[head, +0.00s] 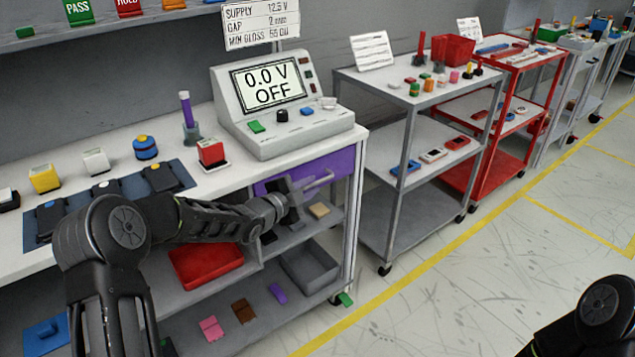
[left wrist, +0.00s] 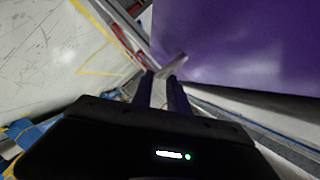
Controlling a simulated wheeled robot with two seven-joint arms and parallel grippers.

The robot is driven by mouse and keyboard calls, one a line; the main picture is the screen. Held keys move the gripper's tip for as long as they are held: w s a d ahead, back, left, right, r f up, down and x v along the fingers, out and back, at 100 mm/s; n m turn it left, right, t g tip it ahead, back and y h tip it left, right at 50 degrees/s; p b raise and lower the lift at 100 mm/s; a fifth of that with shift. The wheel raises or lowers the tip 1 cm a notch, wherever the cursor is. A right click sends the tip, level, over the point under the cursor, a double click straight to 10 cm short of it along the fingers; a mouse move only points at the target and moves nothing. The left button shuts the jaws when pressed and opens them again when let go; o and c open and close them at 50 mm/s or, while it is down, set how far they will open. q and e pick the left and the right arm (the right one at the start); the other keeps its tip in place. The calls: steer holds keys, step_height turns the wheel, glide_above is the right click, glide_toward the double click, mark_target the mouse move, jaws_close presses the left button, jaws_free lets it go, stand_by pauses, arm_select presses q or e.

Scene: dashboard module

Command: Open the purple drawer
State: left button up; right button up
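The purple drawer (head: 343,166) sits under the right end of the white workbench top, below the grey meter console. Its front looks about flush with the bench; I cannot tell if it is slightly out. A light grey bar handle (head: 319,181) runs across the front. My left gripper (head: 297,196) is in front of the drawer at the left part of the handle. In the left wrist view the purple front (left wrist: 240,45) fills the upper right, and the handle (left wrist: 174,64) lies at the two fingertips, which stand a little apart. Whether they press on it is unclear. My right gripper is out of view.
Below the drawer are shelves with a red tray (head: 205,265) and a grey bin (head: 309,269). The console (head: 282,110) stands on the bench above. A grey cart (head: 408,190) stands close to the right. Open floor lies in front.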

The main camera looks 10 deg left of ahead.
mark_target(314, 185)
arm_select(q)
steer(key=shift+x, duration=2)
steer(key=shift+f, duration=0.1)
jaws_close()
